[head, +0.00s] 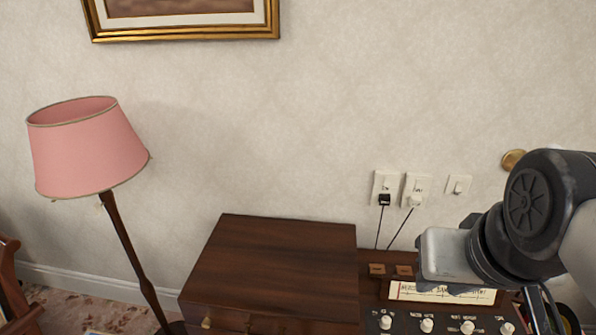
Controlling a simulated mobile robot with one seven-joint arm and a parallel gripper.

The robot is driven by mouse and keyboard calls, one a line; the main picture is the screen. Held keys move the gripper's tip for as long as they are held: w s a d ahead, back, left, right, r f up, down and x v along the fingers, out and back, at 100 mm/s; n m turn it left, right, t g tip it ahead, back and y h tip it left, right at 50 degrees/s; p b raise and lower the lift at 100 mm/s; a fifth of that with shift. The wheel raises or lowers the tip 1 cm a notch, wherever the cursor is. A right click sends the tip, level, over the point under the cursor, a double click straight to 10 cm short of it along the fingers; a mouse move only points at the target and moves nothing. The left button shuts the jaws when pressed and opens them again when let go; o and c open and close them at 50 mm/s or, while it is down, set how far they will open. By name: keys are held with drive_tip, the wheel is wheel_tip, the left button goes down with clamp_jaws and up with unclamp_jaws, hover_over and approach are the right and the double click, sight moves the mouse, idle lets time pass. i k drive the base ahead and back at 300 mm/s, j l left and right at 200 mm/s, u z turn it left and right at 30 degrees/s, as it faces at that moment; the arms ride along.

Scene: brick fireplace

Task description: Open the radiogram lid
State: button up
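The radiogram has a dark brown wooden lid (275,262) that lies flat and shut on the left part of its cabinet. A small brass knob (207,322) shows on the front, below the lid's front left corner. To the right of the lid is a control panel (405,322) with several pale knobs and a cream dial strip (420,291). My gripper (444,257) is over the control panel, right of the lid and apart from it in the picture. Its fingers cannot be made out, so its opening is unclear.
A floor lamp with a pink shade (88,150) stands left of the radiogram. White wall sockets (402,189) with two black cables are behind it. A gold-framed picture (185,33) hangs above. The space over the lid is clear.

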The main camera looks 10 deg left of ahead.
sight(256, 274)
drive_tip(key=k+u, duration=0.1)
drive_tip(key=u, duration=0.25)
drive_tip(key=j+u, duration=0.1)
drive_tip(key=u, duration=0.25)
drive_tip(key=k+j+u, duration=0.1)
drive_tip(key=u, duration=0.25)
drive_tip(key=i+l+z, duration=0.15)
drive_tip(key=z, duration=0.15)
drive_tip(key=l, duration=0.1)
